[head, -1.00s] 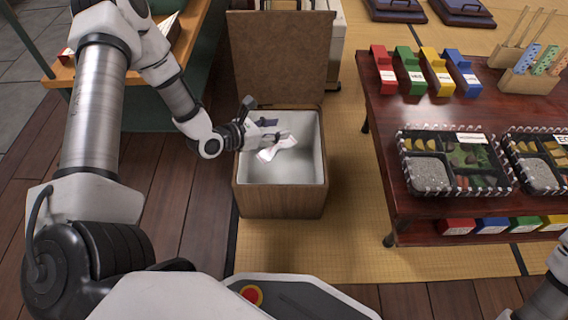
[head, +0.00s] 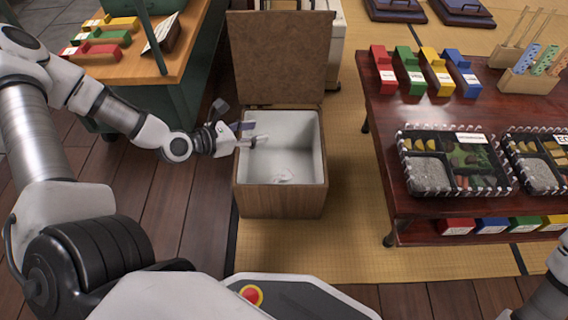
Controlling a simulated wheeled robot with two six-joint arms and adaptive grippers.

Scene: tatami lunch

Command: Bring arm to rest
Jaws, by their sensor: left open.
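My left gripper (head: 249,134) is open and empty, at the left rim of a wooden box. Its fingertips reach just over the rim, above the white inside. The wooden box (head: 281,202) stands on the floor with its lid (head: 280,55) raised at the back. A crumpled white thing (head: 286,176) lies at the bottom of the box, hard to make out against the white lining. My left arm comes in from the left of the head view. Part of my right arm shows at the lower right edge, but its gripper is out of view.
A dark red table (head: 385,178) on the right holds two partitioned trays (head: 428,175) and several coloured blocks. A wooden counter (head: 165,70) with coloured blocks stands at the upper left, near my left arm. Tatami between box and table is clear.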

